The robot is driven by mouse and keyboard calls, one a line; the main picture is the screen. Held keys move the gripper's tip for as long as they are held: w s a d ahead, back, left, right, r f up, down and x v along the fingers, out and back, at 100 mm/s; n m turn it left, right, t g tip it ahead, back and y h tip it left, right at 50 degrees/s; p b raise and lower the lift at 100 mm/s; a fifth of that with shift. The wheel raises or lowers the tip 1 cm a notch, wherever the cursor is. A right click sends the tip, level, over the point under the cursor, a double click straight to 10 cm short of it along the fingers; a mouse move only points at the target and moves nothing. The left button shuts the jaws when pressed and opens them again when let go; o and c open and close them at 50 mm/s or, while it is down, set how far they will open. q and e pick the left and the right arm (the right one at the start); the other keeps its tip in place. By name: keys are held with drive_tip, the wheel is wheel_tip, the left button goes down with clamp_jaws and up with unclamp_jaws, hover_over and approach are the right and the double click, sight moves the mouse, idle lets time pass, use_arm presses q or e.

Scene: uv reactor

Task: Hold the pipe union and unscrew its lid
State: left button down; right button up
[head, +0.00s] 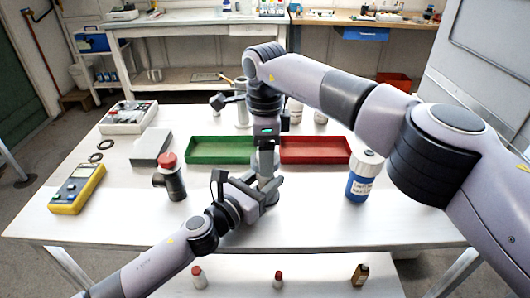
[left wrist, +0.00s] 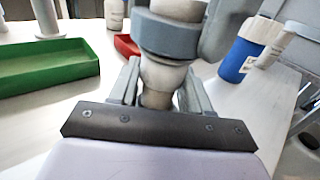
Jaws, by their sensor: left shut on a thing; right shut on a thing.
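The pipe union (left wrist: 160,78) shows in the left wrist view as a pale, narrow-waisted body between the fingers of my left gripper (left wrist: 158,98), which is shut on it. A wider grey ring, which looks like its lid (left wrist: 165,38), sits directly above. In the head view my left gripper (head: 262,188) comes in low from the left, at the table's middle. My right gripper (head: 266,150) points straight down over it, shut on the upper part of the union. The grippers hide most of the union there, so I cannot tell whether the lid is loose.
A green tray (head: 220,143) and a red tray (head: 315,143) lie behind the grippers. A blue-and-white bottle (head: 363,177) stands to the right, a dark pipe fitting with a red cap (head: 169,178) to the left. A yellow meter (head: 77,189) lies far left. The front right table is clear.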

drive_tip(key=n, duration=1.7)
drive_tip(key=shift+r+n, duration=0.1)
drive_tip(key=shift+n, duration=0.2)
drive_tip(key=n, duration=0.4)
drive_tip(key=shift+n, duration=0.4)
drive_tip(key=o, duration=1.2)
